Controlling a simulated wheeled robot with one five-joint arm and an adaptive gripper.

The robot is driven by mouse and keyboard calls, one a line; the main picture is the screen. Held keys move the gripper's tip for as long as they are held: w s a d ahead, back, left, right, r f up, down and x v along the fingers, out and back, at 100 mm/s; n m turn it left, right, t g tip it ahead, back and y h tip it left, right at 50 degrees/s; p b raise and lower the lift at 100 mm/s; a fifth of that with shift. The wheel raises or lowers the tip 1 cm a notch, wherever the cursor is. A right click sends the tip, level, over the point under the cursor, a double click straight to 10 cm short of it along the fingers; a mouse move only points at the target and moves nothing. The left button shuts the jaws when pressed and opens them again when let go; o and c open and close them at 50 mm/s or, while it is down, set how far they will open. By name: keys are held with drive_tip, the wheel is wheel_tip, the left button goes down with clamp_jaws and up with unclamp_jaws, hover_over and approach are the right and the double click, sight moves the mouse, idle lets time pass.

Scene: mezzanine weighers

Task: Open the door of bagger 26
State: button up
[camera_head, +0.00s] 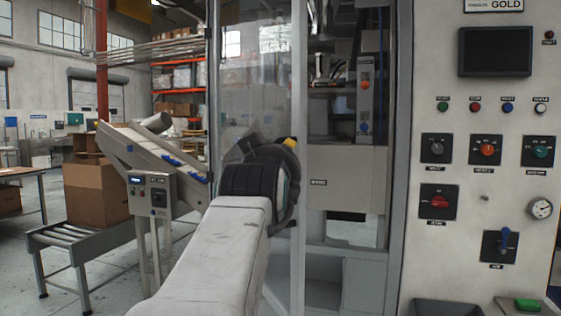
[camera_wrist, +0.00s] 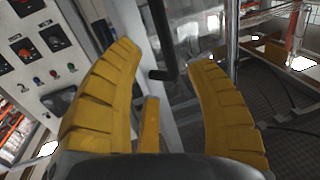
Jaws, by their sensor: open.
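The bagger's clear door panel (camera_head: 240,90) stands in a grey frame left of the control cabinet in the head view. It also shows in the wrist view (camera_wrist: 196,35). A black bar handle (camera_wrist: 163,45) with a bent end shows in the wrist view, ahead of and between my fingertips. My gripper (camera_wrist: 168,56) has its yellow fingers spread with nothing held; I see a gap around the handle. In the head view my wrist hides the handle and most of the gripper. I cannot read the number 26 or tell whether the door is ajar.
The control cabinet (camera_head: 470,150) with knobs, a gauge and a dark screen stands right of the frame. A sloped conveyor (camera_head: 150,155), a control box (camera_head: 153,194) and a cardboard box (camera_head: 95,192) on a roller table (camera_head: 60,236) stand at left.

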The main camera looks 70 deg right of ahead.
drive_tip(key=shift+v, duration=2.9)
drive_tip(key=shift+s+f, duration=0.1)
drive_tip(key=shift+f, duration=0.1)
